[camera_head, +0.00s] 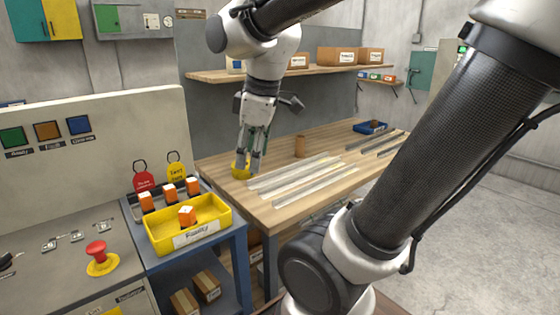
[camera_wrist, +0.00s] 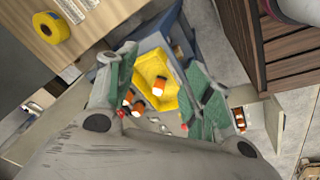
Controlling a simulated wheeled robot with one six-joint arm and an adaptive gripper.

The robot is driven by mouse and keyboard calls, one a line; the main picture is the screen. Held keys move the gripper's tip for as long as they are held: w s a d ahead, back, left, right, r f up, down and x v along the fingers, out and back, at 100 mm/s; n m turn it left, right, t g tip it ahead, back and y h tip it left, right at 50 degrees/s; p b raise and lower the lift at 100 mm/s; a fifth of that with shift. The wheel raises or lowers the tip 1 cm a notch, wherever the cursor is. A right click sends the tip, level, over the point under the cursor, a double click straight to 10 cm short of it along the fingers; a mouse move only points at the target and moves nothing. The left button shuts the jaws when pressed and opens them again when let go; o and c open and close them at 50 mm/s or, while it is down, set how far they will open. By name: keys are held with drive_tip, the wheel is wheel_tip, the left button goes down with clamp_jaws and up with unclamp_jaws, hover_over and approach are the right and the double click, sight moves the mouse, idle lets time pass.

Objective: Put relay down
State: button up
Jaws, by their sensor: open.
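An orange-and-white relay (camera_head: 187,215) sits in the yellow tray (camera_head: 160,243) on the blue stand at lower left. In the wrist view this relay (camera_wrist: 158,86) lies inside the yellow tray (camera_wrist: 151,66), seen from above between my fingers. Several similar relays stand in a row behind the tray, such as the one on the left (camera_head: 145,202). My gripper (camera_head: 248,168) is open and empty, up and to the right of the tray. Its two fingers are spread wide in the wrist view (camera_wrist: 157,60), with nothing between them.
A yellow tape roll (camera_head: 240,171) lies on the wooden table (camera_head: 215,168), partly behind my fingers in the head view. Pale strips (camera_head: 300,178) and a brown cylinder (camera_head: 300,146) are also there. A red button (camera_head: 96,250) stands on the grey panel left of the tray.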

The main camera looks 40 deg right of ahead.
drive_tip(key=s+d+m+t, duration=0.1)
drive_tip(key=s+d+m, duration=0.2)
drive_tip(key=s+m, duration=0.3)
drive_tip(key=f+m, duration=0.1)
drive_tip(key=m, duration=0.1)
drive_tip(key=shift+m, duration=0.3)
